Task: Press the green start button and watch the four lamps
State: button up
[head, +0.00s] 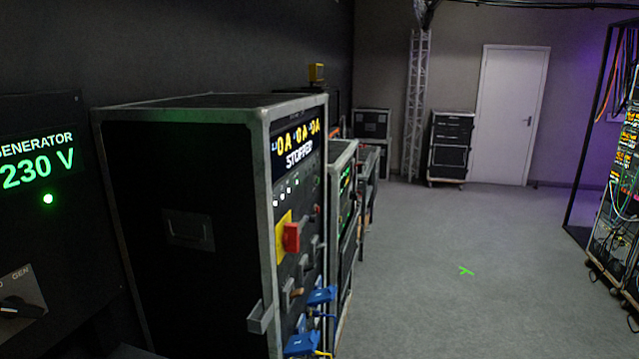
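A black flight case (180,190) with metal edges stands at left centre, its front panel seen at a steep angle. Its display (298,143) shows "0A" readings and "STOPPED". A row of small pale lamps (286,191) sits below the display; their exact number and state are hard to tell. A red switch handle (291,237) sits on a yellow plate (283,228) lower on that panel. I cannot make out a green start button at this angle. My gripper is not in view.
A generator panel (38,165) at the left reads 230 V with a green light (48,198). Blue connectors (322,295) stick out from the case front. More cases (343,200) stand behind it. The grey floor (440,235) is open, with a green tape mark (466,271). A cabled rack (620,190) stands right.

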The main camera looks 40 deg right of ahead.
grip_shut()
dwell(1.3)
